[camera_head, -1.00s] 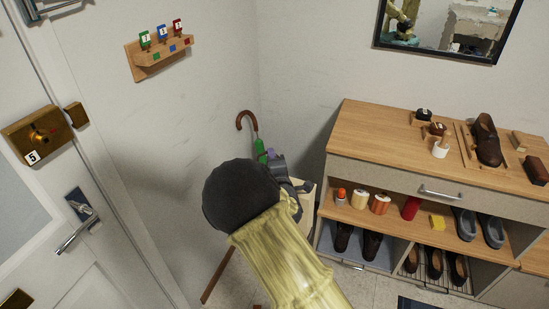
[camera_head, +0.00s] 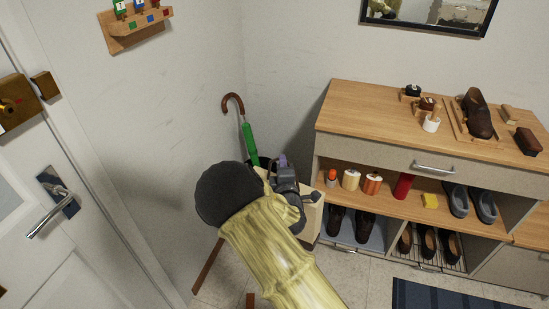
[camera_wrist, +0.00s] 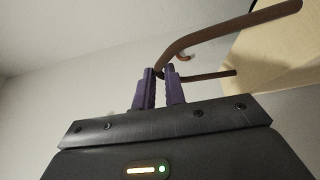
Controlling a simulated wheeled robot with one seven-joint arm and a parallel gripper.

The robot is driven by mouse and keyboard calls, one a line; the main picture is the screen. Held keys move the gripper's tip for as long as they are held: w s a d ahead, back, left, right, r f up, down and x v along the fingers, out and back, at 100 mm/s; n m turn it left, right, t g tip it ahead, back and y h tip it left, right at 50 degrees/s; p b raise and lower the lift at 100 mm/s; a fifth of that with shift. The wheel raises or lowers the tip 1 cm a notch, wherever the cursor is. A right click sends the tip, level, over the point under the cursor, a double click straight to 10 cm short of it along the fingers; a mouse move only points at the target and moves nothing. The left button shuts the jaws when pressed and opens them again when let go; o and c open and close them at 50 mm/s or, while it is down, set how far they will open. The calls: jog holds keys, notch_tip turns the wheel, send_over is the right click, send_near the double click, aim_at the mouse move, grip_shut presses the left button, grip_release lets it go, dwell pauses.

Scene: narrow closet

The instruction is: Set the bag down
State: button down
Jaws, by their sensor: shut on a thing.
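The cream bag (camera_head: 309,222) hangs beyond my wrist in the head view, mostly hidden by my arm, beside the left end of the shoe cabinet. In the wrist view the bag (camera_wrist: 275,50) fills the upper right, with brown strap handles (camera_wrist: 215,33). My gripper (camera_wrist: 160,88) has purple fingers closed on one brown strap, with a narrow gap between them. My gripper also shows in the head view (camera_head: 283,161), near the corner. The bag's underside and its height above the floor cannot be seen.
The shoe cabinet (camera_head: 365,148) stands close at right, with shoes and small items. A green umbrella (camera_head: 248,143) leans in the corner behind my gripper. The door (camera_head: 80,220) is at left. Brown wooden strips (camera_head: 207,266) show low beside my arm. A dark mat (camera_head: 440,298) lies front right.

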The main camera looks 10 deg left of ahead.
aim_at(320, 217)
jog(key=d+f+m+h+b, duration=0.1)
jog(key=d+f+h+b, duration=0.1)
jog(key=d+f+b, duration=0.2)
jog(key=s+d+f+m+h+b, duration=0.1)
jog(key=d+f+b, duration=0.3)
jog(key=f, duration=0.5)
jog(key=d+f+m+h+b, duration=0.1)
jog(key=d+f+h+b, duration=0.1)
jog(key=d+f+b, duration=0.2)
jog(key=shift+s+d+f+m+t+h, duration=0.2)
jog(key=shift+d+f, duration=0.15)
jog(key=shift+f, duration=0.4)
jog(key=shift+s+d+f+m+t+h, duration=0.15)
jog(key=shift+d+f, duration=0.2)
jog(key=shift+f, duration=0.35)
jog(key=s+d+f+m+h+b, duration=0.3)
jog(key=s+d+f+h+b, duration=0.1)
jog(key=d+f+b, duration=0.8)
notch_tip(320, 217, up, 29)
jog(key=s+a+n+y+p, duration=0.1)
jog(key=n+y+p, duration=0.3)
jog(key=p, duration=3.6)
jog(key=shift+s+a+y, duration=0.2)
jog(key=shift+s+y, duration=0.45)
jog(key=shift+s, duration=0.1)
jog(key=shift+f, duration=0.15)
